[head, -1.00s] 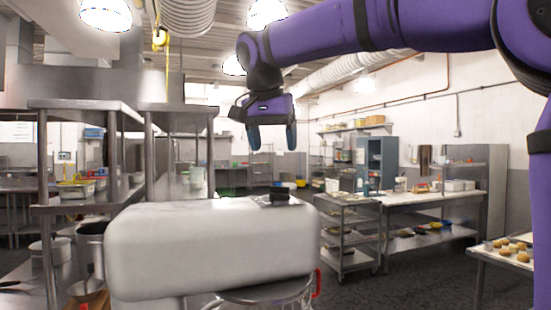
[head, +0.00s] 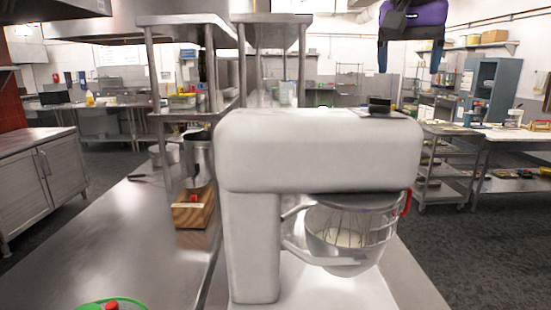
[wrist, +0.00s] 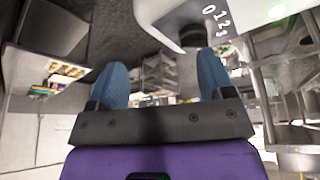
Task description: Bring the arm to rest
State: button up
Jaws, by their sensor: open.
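My gripper (head: 410,62) hangs at the top right of the head view, fingers pointing down. Its two blue fingers are apart with nothing between them, and they also show in the wrist view (wrist: 163,72). In the head view it appears above and beyond the right end of a large white stand mixer (head: 310,150). In the wrist view the mixer (wrist: 165,12) shows upside down past the fingertips, with a black knob (wrist: 193,37) and printed numbers. I cannot tell the exact gap, but no contact shows. Most of my arm is outside the head view.
A metal bowl (head: 350,235) with a whisk sits under the mixer head. A steel counter (head: 130,235) holds a pot (head: 196,160) and a wooden block (head: 193,208). A shelf cart (head: 447,165) and a worktable (head: 515,187) stand at right, with open floor before them.

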jog(key=s+d+f+n+y, duration=0.1)
jog(key=s+d+f+n, duration=0.2)
jog(key=s+f, duration=0.7)
jog(key=s+d+f+n+t+y, duration=0.1)
jog(key=s+d+f, duration=0.3)
jog(key=s+f, duration=0.5)
jog(key=shift+s+f+n+t, duration=0.3)
jog(key=shift+s+f+n, duration=0.15)
jog(key=shift+n, duration=0.45)
